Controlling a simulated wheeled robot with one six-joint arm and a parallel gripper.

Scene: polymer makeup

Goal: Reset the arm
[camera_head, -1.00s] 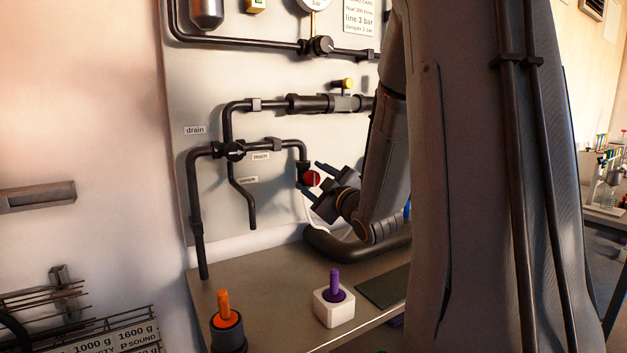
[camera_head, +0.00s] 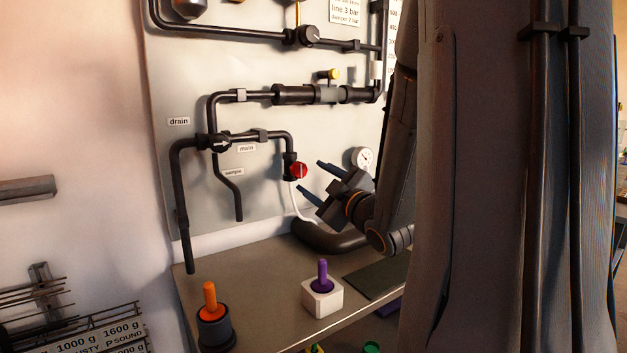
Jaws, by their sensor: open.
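My gripper (camera_head: 312,178) is open and empty, in the middle of the head view. Its two fingers point left, towards the pipe panel. The red valve knob (camera_head: 299,170) on the end of the main pipe is close to the left of the fingertips. The fingers are apart from each other, and a gap shows between them and the knob. My arm (camera_head: 398,190) runs from the gripper up and to the right, behind my large grey column.
The pipe panel (camera_head: 240,60) stands behind, with a gauge (camera_head: 363,158) and a yellow knob (camera_head: 334,74). The bench (camera_head: 255,278) below holds a purple peg in a white block (camera_head: 323,298) and an orange peg in a dark holder (camera_head: 214,325). A wire rack stands at lower left.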

